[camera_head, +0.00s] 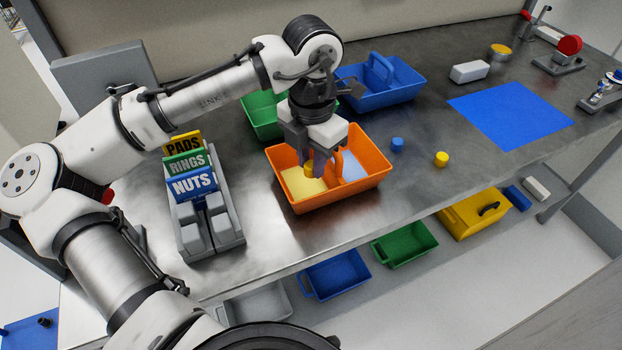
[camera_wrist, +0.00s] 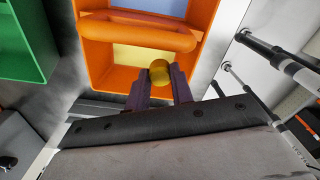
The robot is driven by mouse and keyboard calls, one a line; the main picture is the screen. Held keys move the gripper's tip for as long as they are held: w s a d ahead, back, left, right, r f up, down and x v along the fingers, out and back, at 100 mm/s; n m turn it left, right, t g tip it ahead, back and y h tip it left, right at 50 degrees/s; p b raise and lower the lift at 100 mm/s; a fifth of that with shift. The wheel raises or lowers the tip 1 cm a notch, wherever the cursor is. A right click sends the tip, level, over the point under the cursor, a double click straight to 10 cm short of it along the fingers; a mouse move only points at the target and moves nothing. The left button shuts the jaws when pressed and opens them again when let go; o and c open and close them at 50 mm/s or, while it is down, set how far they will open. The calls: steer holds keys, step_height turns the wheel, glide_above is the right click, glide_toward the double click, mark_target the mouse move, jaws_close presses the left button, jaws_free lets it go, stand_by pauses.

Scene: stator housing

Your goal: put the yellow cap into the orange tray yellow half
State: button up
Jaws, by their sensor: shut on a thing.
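My gripper (camera_head: 313,160) is shut on a yellow cap (camera_head: 309,171) over the left half of the orange tray (camera_head: 372,180). The wrist view also shows the cap (camera_wrist: 159,69) between the fingertips, in front of the tray's yellow half (camera_wrist: 135,54). In the head view, the yellow half (camera_head: 300,188) is left of the tray's central handle and the light blue half (camera_head: 352,169) is right of it. I cannot tell whether the cap touches the tray floor. A second yellow cap (camera_head: 441,159) stands on the table, right of the tray.
A blue cap (camera_head: 397,144) stands near the tray. A green bin (camera_head: 262,118) and a blue bin (camera_head: 390,92) are behind. A labelled rack (camera_head: 225,238) stands left. A blue mat (camera_head: 512,112) lies right. Several bins sit below the table.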

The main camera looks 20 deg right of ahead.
mark_target(311, 194)
steer(key=shift+f, duration=3.1)
steer(key=o, duration=0.7)
steer(key=shift+f, duration=0.1)
steer(key=shift+c, duration=0.2)
step_height(311, 194, up, 12)
steer(key=shift+r+b, duration=0.2)
steer(key=shift+b, duration=0.1)
